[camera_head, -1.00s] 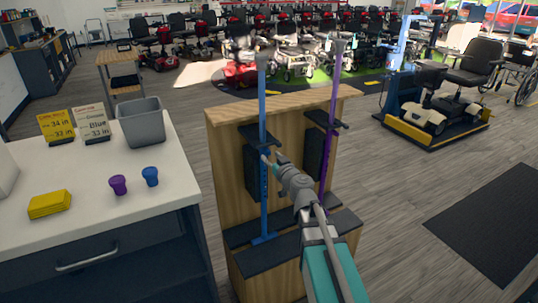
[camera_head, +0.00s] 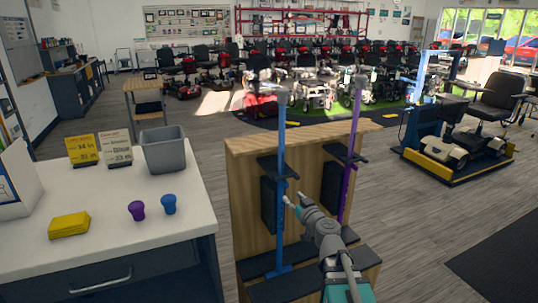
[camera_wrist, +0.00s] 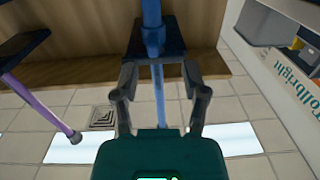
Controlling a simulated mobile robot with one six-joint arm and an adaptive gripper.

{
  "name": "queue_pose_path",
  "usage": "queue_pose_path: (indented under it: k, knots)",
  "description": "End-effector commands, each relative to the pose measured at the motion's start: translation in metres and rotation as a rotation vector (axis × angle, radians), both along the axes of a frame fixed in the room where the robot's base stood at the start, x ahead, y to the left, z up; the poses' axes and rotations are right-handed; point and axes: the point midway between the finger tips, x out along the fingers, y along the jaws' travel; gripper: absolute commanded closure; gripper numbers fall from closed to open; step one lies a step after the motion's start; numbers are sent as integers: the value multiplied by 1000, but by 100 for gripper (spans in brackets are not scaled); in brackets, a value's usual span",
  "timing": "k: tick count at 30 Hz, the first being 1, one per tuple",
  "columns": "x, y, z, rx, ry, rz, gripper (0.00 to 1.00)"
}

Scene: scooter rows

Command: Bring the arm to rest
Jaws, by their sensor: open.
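My gripper (camera_head: 292,201) is at the front of a wooden display stand (camera_head: 300,142), close to the blue cane (camera_head: 280,130). In the wrist view my gripper (camera_wrist: 159,74) has its two fingers spread wide. The blue cane (camera_wrist: 158,95) runs through the gap between them in the picture, with no finger seen touching it. The cane stands upright in a dark holder on the stand. A purple cane (camera_head: 352,135) stands to its right. It also shows at the left of the wrist view (camera_wrist: 42,105).
Scooters stand behind. Floor right of the stand is open, with a dark mat (camera_head: 500,262).

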Motion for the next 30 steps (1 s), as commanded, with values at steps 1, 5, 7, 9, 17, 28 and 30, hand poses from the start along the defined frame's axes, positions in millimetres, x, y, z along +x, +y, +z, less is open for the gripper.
queue_pose_path:
  k: [1, 5, 7, 9, 17, 28, 30]
  knots:
    - [-2, 4, -2, -3, 12, 20, 43]
    - [-10, 20, -12, -11, 67, 95, 43]
    - [-16, 30, -21, -17, 117, 144, 43]
    - [-24, 40, -32, -27, 179, 194, 43]
    - [-62, 61, -84, -78, 501, 317, 43]
    - [-129, 40, -154, -177, 1058, 210, 43]
    - [-142, 30, -163, -195, 1155, 152, 43]
